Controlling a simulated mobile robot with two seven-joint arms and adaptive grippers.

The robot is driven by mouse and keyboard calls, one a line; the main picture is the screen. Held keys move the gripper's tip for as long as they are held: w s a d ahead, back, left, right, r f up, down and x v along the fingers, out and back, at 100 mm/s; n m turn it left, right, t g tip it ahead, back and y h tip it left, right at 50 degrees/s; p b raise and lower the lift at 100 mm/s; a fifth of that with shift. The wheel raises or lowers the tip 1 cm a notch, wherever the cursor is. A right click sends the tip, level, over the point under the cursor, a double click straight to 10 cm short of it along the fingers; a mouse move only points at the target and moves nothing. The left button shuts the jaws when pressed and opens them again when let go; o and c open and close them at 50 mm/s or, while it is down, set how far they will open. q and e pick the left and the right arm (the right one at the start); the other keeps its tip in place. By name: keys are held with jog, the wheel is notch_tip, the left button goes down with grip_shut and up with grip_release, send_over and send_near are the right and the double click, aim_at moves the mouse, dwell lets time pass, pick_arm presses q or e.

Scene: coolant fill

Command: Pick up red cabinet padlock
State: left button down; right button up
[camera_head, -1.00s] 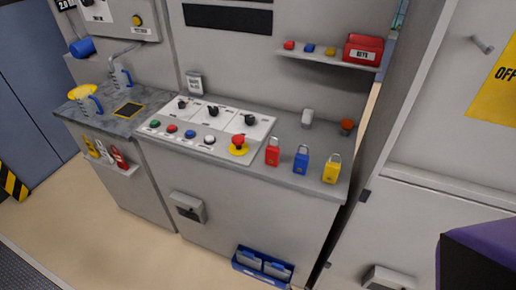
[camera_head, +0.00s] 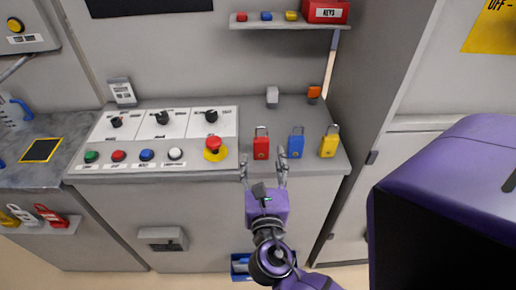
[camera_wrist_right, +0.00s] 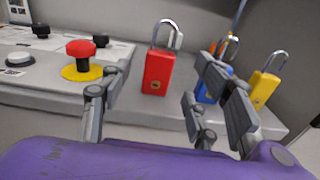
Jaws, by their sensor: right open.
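The red padlock (camera_head: 261,147) stands upright on the grey counter, shackle up, left of the blue padlock (camera_head: 296,146) and the yellow padlock (camera_head: 329,145). My right gripper (camera_head: 264,168) is open and empty just in front of the red padlock, at the counter's front edge. In the right wrist view the red padlock (camera_wrist_right: 159,72) shows between the spread fingers, beyond their tips. The right-hand finger partly hides the blue padlock (camera_wrist_right: 208,92) there. My left gripper is not in view.
A red emergency button (camera_head: 214,148) on a yellow base is close left of the red padlock, on a white control panel (camera_head: 195,126). A grey and an orange small item (camera_head: 313,93) stand behind the padlocks. A shelf (camera_head: 285,24) with a red keys box hangs above.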

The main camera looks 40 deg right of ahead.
aim_at(261, 142)
jog(key=x, duration=0.2)
jog(key=r+p+x, duration=0.1)
jog(key=x, duration=0.4)
jog(key=shift+w+d+r+p, duration=0.1)
jog(key=shift+w+r+p, duration=0.05)
jog(key=shift+p, duration=0.25)
jog(key=shift+w+d, duration=0.15)
jog(key=shift+w, duration=0.05)
jog(key=shift+c, duration=0.5)
jog(key=c, duration=1.2)
